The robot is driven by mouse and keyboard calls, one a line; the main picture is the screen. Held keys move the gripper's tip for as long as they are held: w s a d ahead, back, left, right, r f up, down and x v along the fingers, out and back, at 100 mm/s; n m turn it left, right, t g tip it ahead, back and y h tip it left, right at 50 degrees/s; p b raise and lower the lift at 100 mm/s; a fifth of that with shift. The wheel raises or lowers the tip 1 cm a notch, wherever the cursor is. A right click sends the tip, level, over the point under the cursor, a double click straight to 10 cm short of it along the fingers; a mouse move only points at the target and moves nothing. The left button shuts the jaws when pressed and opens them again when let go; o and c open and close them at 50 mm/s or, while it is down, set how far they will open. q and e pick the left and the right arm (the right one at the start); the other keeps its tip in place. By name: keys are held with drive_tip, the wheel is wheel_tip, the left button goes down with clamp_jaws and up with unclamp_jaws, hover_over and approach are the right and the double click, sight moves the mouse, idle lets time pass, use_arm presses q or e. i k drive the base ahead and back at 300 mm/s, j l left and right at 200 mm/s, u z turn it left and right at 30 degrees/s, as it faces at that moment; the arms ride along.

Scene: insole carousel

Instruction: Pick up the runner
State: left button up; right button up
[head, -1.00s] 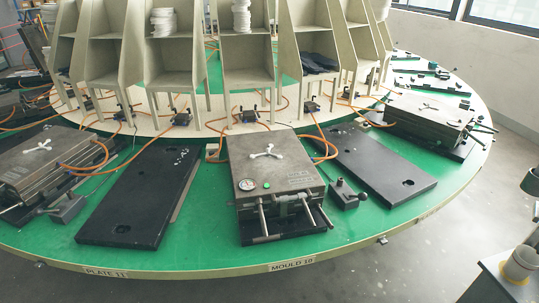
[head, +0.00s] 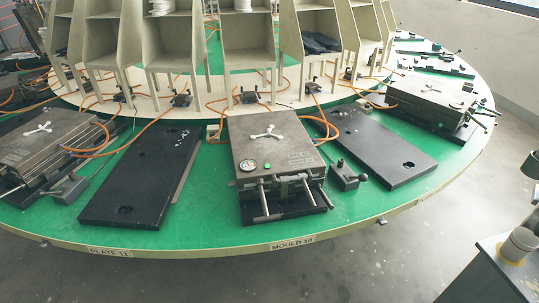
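A white three-armed piece (head: 268,133), which may be the runner, lies on top of the grey mould (head: 278,153) behind the label MOULD 10. Similar white pieces lie on the left mould (head: 38,129) and, small in view, on the right mould (head: 432,98). I cannot tell from the picture which of them is meant. Neither of my grippers is in view.
The moulds stand on a round green carousel table (head: 215,222) with a pale rim. Black plates (head: 140,178) (head: 378,148) flank the middle mould. Orange hoses (head: 320,125) run behind it. A side table with a cup (head: 519,245) stands at lower right.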

sight(271, 127)
drive_tip(key=i+l+u, duration=0.15)
drive_tip(key=i+l, duration=0.3)
drive_tip(key=i+l+u, duration=0.2)
drive_tip(key=i+l, duration=0.2)
drive_tip(key=l, duration=0.15)
